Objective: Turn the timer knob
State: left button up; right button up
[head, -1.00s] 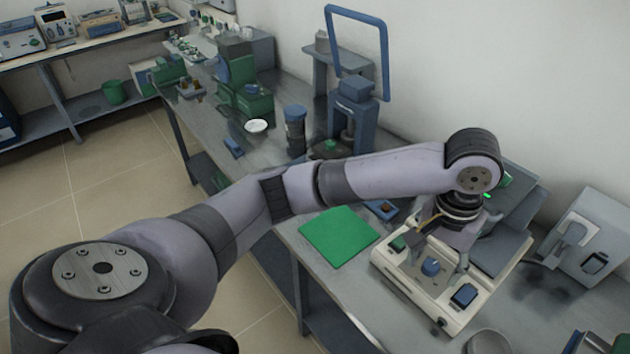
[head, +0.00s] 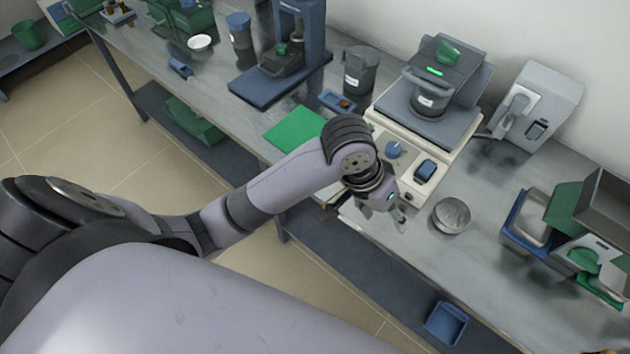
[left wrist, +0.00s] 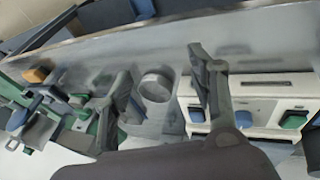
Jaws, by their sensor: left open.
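The timer knob (head: 394,150), a blue round knob, is on the front panel of a cream-coloured bench device (head: 382,132). A blue square switch (head: 425,170) is beside it on the panel. In the left wrist view the knob (left wrist: 243,118) shows between the blue switch (left wrist: 197,114) and a green switch (left wrist: 293,120), to the right of the fingers. My left gripper (head: 394,206) is open and empty, in front of the device's front edge and apart from the knob. Its fingers also show in the left wrist view (left wrist: 160,62). My right gripper is not in view.
A metal bowl (head: 452,215) stands right of the gripper. A dark canister (head: 428,97) sits on the device's top. A green mat (head: 296,128) lies to its left. Bins (head: 540,215) stand at the right. The bench between bowl and bins is fairly clear.

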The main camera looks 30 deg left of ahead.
pick_arm(q)
jog(key=s+a+f+t+y, duration=0.1)
jog(key=s+a+f+y, duration=0.1)
jog(key=s+a+f, duration=0.6)
jog(key=shift+a+f+n+t, duration=0.15)
jog(key=shift+a+n+t, duration=0.25)
jog(key=shift+a, duration=0.95)
